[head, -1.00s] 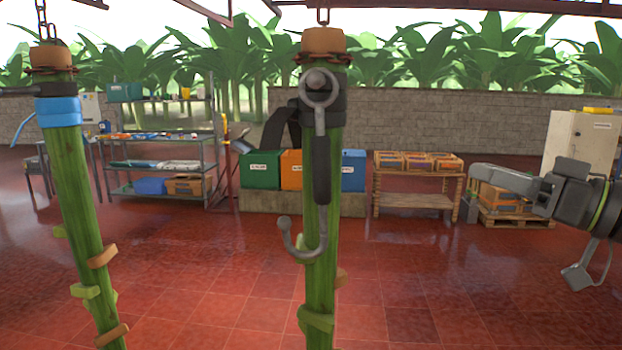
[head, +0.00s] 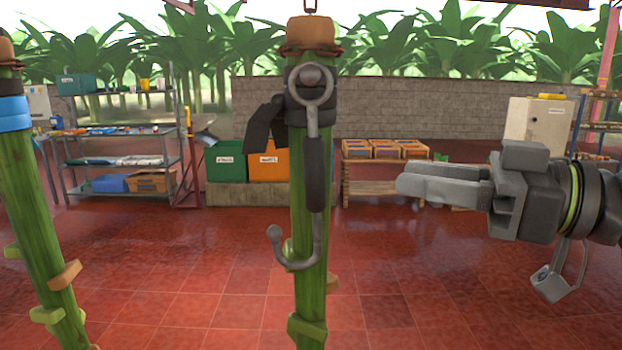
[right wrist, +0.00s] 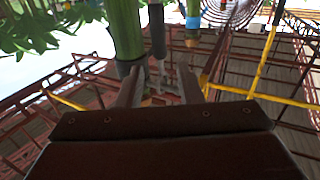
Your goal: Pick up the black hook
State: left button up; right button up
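The black hook (head: 315,180) hangs upright against the middle green stem (head: 312,250). It has a grey ring at the top, a black grip and a grey curved end pointing left. A black band (head: 297,104) is wrapped around the stem near the ring. My right gripper (head: 402,187) is to the right of the hook, at the height of its grip, apart from it and empty. In the right wrist view its two fingers (right wrist: 160,88) are spread, with the hook's black grip (right wrist: 157,30) showing beyond and between them. My left gripper is not in view.
Another hanging stem (head: 32,210) with a blue band is at the left. Behind are a metal shelf (head: 125,160), a green bin (head: 225,161), an orange bin (head: 268,160) and a wooden table (head: 388,190). The red floor in front is clear.

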aim_at(324, 161)
jog(key=shift+p+x, duration=1.15)
jog(key=shift+x, duration=2.85)
jog(key=shift+w+a+r+p, duration=0.25)
jog(key=shift+w+a+p, duration=0.1)
jog(key=shift+a+p, duration=0.2)
jog(key=shift+p+x, duration=0.6)
jog(key=shift+x, duration=1.3)
jog(key=shift+f, duration=0.1)
jog(key=shift+c, duration=0.4)
grip_shut()
